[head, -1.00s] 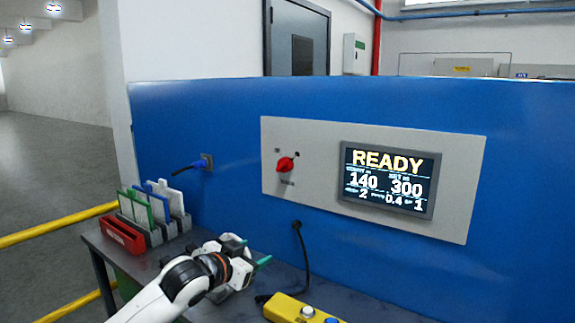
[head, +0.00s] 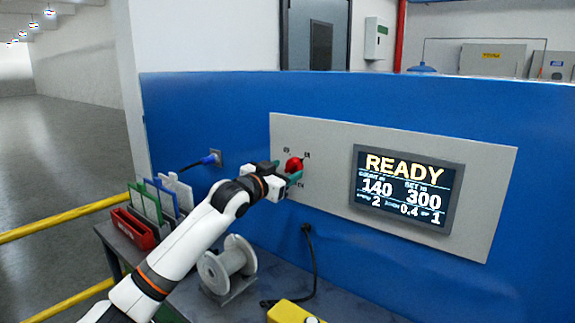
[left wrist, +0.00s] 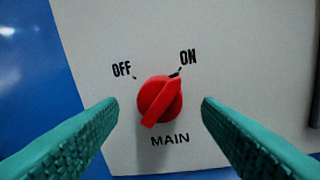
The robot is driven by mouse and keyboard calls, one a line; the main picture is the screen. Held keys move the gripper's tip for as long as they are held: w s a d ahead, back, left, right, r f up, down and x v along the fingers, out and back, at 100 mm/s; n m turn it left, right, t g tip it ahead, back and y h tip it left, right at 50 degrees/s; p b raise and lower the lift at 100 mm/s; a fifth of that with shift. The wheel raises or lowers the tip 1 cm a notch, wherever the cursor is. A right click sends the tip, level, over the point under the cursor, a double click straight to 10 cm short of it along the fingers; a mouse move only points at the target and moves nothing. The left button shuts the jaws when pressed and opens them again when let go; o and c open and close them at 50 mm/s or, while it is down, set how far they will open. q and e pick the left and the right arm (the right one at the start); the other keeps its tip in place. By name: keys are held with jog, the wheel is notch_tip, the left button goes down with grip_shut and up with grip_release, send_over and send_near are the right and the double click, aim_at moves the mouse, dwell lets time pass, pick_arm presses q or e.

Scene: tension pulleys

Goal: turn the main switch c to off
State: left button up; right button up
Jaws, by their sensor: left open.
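The main switch is a red rotary knob (left wrist: 160,101) on a light grey panel (left wrist: 85,20). In the left wrist view its ridge points up and right to the ON mark, with OFF at the upper left and MAIN below. In the head view the knob (head: 294,165) is partly covered by my gripper. My left gripper (head: 292,178) is open in front of the panel. Its two green fingers (left wrist: 160,115) stand on either side of the knob, apart from it. My right gripper is not in view.
A screen (head: 404,188) reading READY, 140 and 300 is on the panel's right. A blue plug (head: 210,159) is in the blue wall at left. On the bench are a grey spool (head: 228,266), a red bin (head: 134,228) with upright cards beside it, and a yellow box (head: 292,312).

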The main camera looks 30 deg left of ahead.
pick_arm(q)
jog(key=shift+w+r, duration=0.15)
jog(key=shift+w, duration=0.7)
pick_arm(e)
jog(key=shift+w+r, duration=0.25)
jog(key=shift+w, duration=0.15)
pick_arm(q)
jog(key=shift+c, duration=0.3)
jog(key=c, duration=0.9)
jog(key=shift+c, duration=0.2)
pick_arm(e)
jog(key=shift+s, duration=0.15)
